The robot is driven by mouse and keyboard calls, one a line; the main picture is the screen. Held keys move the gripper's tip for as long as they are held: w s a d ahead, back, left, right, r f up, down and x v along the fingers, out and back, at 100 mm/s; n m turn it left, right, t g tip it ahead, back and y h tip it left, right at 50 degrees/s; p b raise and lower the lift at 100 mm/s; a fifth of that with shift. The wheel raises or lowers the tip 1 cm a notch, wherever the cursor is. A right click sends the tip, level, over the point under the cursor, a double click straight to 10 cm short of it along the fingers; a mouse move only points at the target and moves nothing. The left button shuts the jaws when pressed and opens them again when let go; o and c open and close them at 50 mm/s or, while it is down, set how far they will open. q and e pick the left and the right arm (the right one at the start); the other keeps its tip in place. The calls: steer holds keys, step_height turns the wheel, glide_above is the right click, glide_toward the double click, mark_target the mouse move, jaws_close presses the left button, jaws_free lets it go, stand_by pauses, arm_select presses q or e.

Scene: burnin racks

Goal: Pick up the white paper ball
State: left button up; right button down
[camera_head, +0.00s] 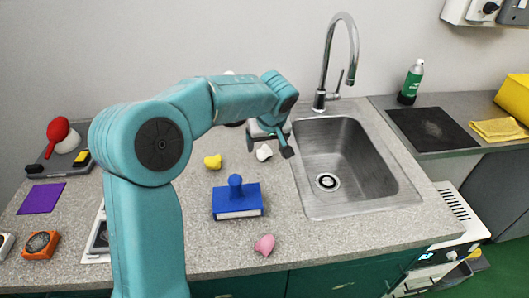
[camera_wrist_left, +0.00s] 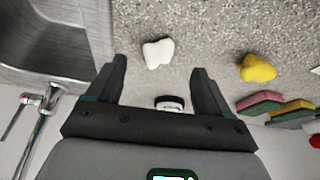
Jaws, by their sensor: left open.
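The white paper ball (camera_head: 264,153) lies on the speckled counter left of the sink in the head view. In the left wrist view the white paper ball (camera_wrist_left: 158,53) sits just beyond my fingertips, between their lines, touching neither. My left gripper (camera_head: 268,139) is above the counter beside it; it also shows in the left wrist view (camera_wrist_left: 158,75) with its fingers apart and nothing between the tips. My right gripper is in neither view.
A yellow lump (camera_head: 213,162), a pink lump (camera_head: 265,244) and a blue block with a knob (camera_head: 237,200) lie nearby on the counter. The steel sink (camera_head: 398,187) and its tap (camera_head: 320,98) are to the right. Sponges (camera_wrist_left: 262,103) show in the wrist view.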

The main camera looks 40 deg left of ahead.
mark_target(265, 151)
arm_select(q)
steer(key=x, duration=0.5)
steer(key=shift+w+a+f, duration=0.1)
steer(key=shift+f, duration=0.05)
steer(key=c, duration=1.2)
